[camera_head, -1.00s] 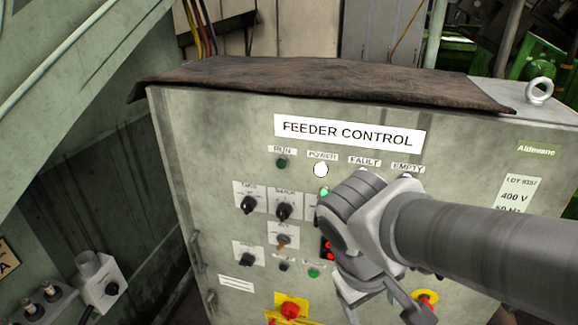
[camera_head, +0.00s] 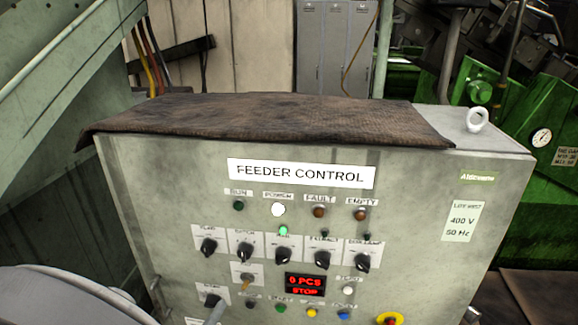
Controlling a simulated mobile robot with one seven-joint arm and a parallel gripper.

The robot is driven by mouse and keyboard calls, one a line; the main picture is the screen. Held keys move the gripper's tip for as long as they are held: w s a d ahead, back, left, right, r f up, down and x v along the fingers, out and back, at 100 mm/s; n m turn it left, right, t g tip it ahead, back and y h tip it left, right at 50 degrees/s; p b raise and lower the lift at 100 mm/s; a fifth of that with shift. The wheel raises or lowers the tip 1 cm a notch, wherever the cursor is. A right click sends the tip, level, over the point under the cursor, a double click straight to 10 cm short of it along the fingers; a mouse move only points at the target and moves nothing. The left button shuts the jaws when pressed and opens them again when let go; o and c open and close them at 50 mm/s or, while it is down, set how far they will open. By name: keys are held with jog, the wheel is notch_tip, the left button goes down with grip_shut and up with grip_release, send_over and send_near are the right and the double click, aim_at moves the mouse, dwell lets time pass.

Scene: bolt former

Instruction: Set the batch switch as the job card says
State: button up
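The grey feeder control cabinet (camera_head: 140,200) fills the middle of the head view. Its front carries a row of black rotary switches: a far-left one (camera_head: 208,247), a second one (camera_head: 244,249), a middle one (camera_head: 283,254) and two to the right. Another black knob (camera_head: 212,299) sits lower left. The red display (camera_head: 304,285) reads "0 PCS STOP". No job card can be made out. Part of my arm shows at the bottom left, but my gripper's fingertips are not visible.
A brown cloth (camera_head: 270,115) lies on the cabinet top, beside a lifting eye (camera_head: 477,120). A red stop button on yellow (camera_head: 390,319) is at the bottom edge. Green machinery (camera_head: 540,190) stands right, and a grey-green sloping frame (camera_head: 60,120) stands left.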

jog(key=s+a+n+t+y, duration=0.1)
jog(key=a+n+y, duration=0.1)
jog(key=p, duration=0.2)
send_near(242, 258)
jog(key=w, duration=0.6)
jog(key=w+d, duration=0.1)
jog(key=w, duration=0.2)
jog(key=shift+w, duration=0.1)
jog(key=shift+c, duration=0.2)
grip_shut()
